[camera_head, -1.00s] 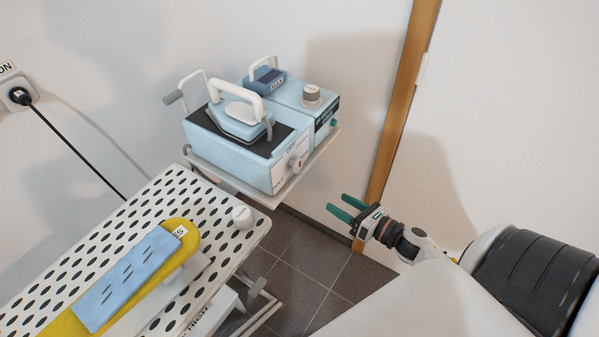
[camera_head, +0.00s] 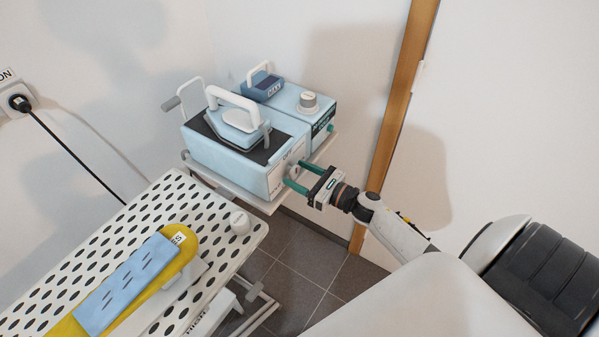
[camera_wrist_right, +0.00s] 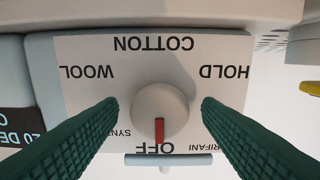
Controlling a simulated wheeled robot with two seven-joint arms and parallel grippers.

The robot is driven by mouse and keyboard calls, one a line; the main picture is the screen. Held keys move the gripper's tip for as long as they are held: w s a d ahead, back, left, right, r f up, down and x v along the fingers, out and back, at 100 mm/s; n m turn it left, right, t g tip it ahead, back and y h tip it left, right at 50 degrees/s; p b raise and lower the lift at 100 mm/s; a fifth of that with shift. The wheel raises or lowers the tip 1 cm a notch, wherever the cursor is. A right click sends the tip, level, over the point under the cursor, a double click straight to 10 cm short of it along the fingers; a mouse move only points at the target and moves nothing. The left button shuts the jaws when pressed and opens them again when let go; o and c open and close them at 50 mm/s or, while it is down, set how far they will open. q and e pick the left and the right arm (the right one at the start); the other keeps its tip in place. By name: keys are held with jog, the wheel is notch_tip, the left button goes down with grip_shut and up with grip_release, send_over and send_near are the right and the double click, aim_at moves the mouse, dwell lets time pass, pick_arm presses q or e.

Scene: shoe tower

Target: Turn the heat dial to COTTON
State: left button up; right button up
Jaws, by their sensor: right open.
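The heat dial (camera_wrist_right: 160,113) is a round pale knob with a red pointer mark, on the front panel of the blue iron station (camera_head: 235,157). In the right wrist view the panel appears upside down, and the red mark points at OFF. COTTON (camera_wrist_right: 153,44) is printed on the opposite side of the dial, with WOOL and HOLD at the sides. My right gripper (camera_wrist_right: 160,105) is open, its green fingers on either side of the dial with gaps visible. In the head view the right gripper (camera_head: 294,175) is at the panel and partly hides the dial (camera_head: 293,172). My left gripper is not in view.
The iron (camera_head: 237,120) rests on top of the station. A second blue unit with a knob (camera_head: 308,102) stands behind it. A perforated ironing board (camera_head: 150,205) with a yellow sleeve board (camera_head: 190,245) and blue cloth (camera_head: 125,283) lies to the left. A wooden post (camera_head: 388,130) stands right.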

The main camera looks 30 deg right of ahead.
jog(key=shift+w, duration=0.15)
jog(key=c, duration=1)
jog(key=shift+m, duration=0.3)
